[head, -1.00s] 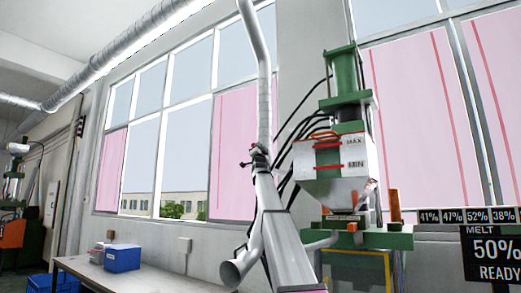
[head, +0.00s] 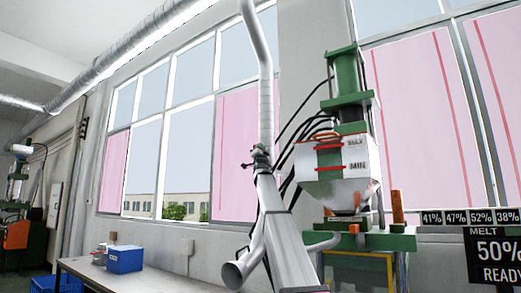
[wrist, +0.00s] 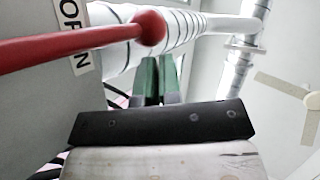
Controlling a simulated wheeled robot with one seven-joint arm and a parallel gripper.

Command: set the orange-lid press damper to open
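A red lever (wrist: 80,47) with a round ball end (wrist: 150,27) crosses the upper left of the wrist view. An "OPEN" label (wrist: 75,38) sits beside it, near the pale ribbed duct (wrist: 185,32). My gripper (wrist: 159,62) has its two green fingers close together, with only a thin gap. Nothing shows between them. The fingers are just below the ball in the picture; whether they touch it I cannot tell. In the head view, my raised arm covers part of the vertical duct (head: 264,100). The lever is not clear there.
A green press (head: 348,85) with a metal hopper (head: 325,175) stands to the right. A "MELT 50% READY" screen (head: 497,258) is at the right edge. A table (head: 150,275) with a blue bin (head: 125,259) is at lower left. Another press (head: 17,235) with orange parts stands far left.

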